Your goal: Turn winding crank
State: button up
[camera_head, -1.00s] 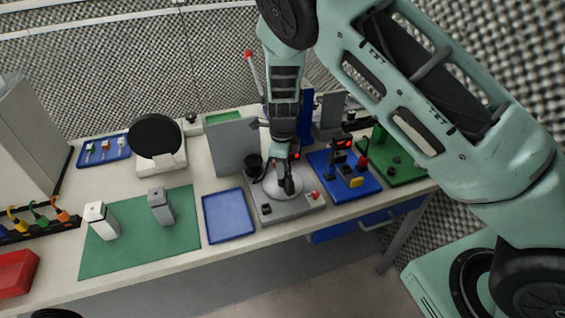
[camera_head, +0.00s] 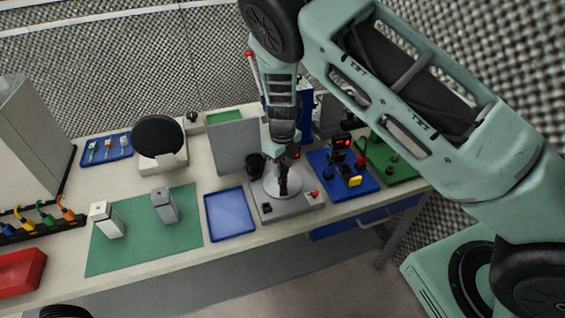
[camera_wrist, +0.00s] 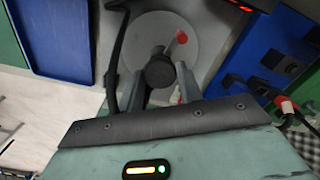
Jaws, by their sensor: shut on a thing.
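The winding unit is a grey base (camera_head: 290,208) on the bench with a round light-grey disc (camera_head: 268,187) on top. In the wrist view the disc (camera_wrist: 190,55) carries a dark round knob (camera_wrist: 159,73) and a small red-tipped piece (camera_wrist: 181,38). My gripper (camera_head: 283,190) points down over the disc. In the wrist view my gripper (camera_wrist: 160,82) has its two fingers on either side of the dark knob, shut on it. The fingers hide part of the disc and knob in the head view.
A blue tray (camera_head: 229,214) lies just left of the unit, and a grey upright panel (camera_head: 236,148) stands behind. A blue board (camera_head: 345,185) with dark and yellow parts is close on the right. A green mat (camera_head: 145,240) lies further left.

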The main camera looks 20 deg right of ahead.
aim_at(282, 168)
jog(key=shift+w+r+m+p, duration=0.1)
jog(key=shift+m+p, duration=0.3)
jog(key=shift+m, duration=0.6)
jog(key=shift+m, duration=0.4)
jog(key=o, duration=1)
notch_tip(282, 168, up, 17)
jog(key=b, duration=0.3)
jog(key=shift+b, duration=0.4)
jog(key=shift+r, duration=0.1)
